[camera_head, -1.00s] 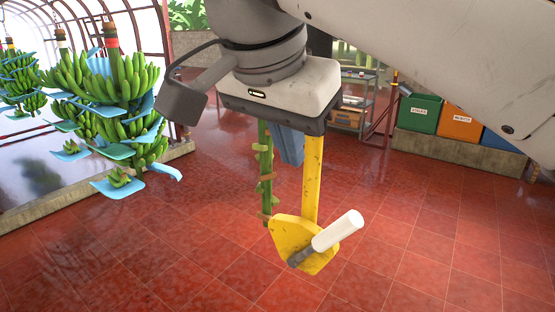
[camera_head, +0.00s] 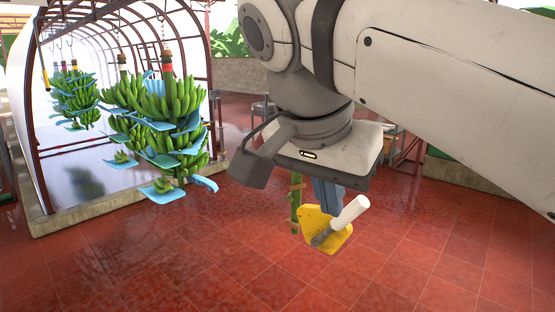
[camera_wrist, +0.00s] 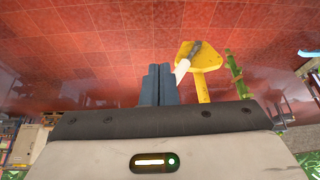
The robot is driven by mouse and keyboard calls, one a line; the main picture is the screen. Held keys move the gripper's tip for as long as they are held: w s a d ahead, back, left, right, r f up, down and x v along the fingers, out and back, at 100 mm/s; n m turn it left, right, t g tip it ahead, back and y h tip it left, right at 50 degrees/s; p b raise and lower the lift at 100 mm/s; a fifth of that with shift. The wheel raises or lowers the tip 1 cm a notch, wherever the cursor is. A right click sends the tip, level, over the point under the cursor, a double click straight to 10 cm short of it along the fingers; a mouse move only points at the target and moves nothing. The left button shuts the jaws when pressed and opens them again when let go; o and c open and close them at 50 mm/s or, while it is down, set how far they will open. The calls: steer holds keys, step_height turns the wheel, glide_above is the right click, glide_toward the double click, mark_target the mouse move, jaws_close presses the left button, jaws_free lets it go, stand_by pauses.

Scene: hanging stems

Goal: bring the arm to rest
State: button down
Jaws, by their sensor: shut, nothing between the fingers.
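My gripper (camera_head: 329,203) hangs fingers down in the middle of the head view, with its two blue-grey fingers closed together. In the wrist view the shut fingers (camera_wrist: 158,80) hold nothing. A yellow stand (camera_head: 318,232) with a white-handled lever (camera_head: 349,213) appears behind and below the fingers in the head view. In the wrist view the yellow stand (camera_wrist: 207,60) is just right of the fingers; whether they touch cannot be told. A bare green stem (camera_head: 296,205) stands beside it and is partly hidden by my wrist.
Green banana bunches (camera_head: 173,105) with blue sheets hang at the left, under an arched frame (camera_head: 120,12). A low concrete kerb (camera_head: 110,212) borders that area. The red tiled floor (camera_head: 170,260) in front is clear. My arm hides much of the back right.

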steer(key=d+f+n+y, duration=0.1)
steer(key=d+f+n, duration=0.2)
steer(key=f, duration=1.1)
steer(key=d+f+n+g+y, duration=0.1)
steer(key=d+f+n, duration=0.3)
steer(key=f, duration=1.1)
steer(key=shift+s+d+f+y, duration=0.2)
steer(key=shift+d+y, duration=0.2)
steer(key=shift+d, duration=0.55)
